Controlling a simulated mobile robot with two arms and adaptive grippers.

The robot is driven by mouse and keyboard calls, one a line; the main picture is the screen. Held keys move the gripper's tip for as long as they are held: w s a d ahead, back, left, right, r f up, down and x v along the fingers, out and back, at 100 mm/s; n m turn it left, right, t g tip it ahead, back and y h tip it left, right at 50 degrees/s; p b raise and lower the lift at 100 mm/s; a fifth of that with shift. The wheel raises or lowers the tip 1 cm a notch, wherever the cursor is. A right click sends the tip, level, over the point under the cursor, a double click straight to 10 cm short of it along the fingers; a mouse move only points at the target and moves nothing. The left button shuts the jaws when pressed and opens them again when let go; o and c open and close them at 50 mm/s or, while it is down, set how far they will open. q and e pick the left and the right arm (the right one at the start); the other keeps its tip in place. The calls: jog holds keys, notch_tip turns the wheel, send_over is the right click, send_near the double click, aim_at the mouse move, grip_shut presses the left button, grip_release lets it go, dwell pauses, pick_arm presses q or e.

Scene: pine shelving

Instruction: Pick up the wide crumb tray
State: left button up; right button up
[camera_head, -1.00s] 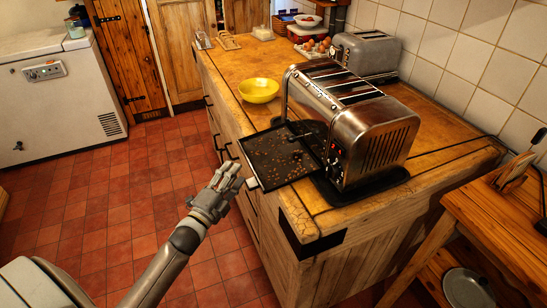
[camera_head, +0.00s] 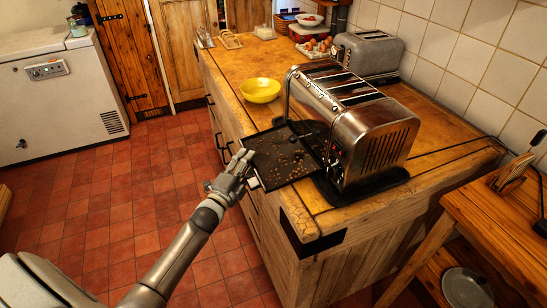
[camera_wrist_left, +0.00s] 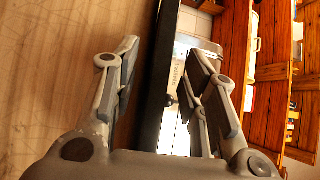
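The wide crumb tray (camera_head: 284,158) is a flat dark tray with brown crumbs. It sticks out from under the large chrome toaster (camera_head: 368,138), at the front edge of the wooden counter. My left gripper (camera_head: 245,165) is at the tray's outer left edge in the head view. In the left wrist view, the open fingers (camera_wrist_left: 160,80) stand on either side of the tray's dark edge (camera_wrist_left: 158,75), with room between them. I cannot tell whether either finger touches it. My right gripper is not in view.
A yellow bowl (camera_head: 260,90) stands on the counter (camera_head: 225,75) behind the tray. A second toaster (camera_head: 367,55) is farther back near the tiled wall. A lower wooden shelf unit (camera_head: 500,225) is at the right. The tiled floor on the left is clear.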

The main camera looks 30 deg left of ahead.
pick_arm(q)
grip_shut()
jog(key=shift+r, duration=0.1)
jog(key=s+r+b, duration=0.1)
jog(key=s+b, duration=0.1)
jog(key=s, duration=1.6)
jog(key=shift+r, duration=0.2)
jog(key=shift+s, duration=0.1)
jog(key=shift+s+a+r+p, duration=0.25)
jog(key=shift+s+a+p, duration=0.2)
jog(key=shift+s, duration=0.1)
jog(key=shift+s+a+r+p, duration=0.25)
jog(key=shift+s+a+p, duration=0.2)
jog(key=shift+s, duration=0.1)
notch_tip(320, 180, up, 7)
jog(key=p, duration=0.7)
dwell(0.8)
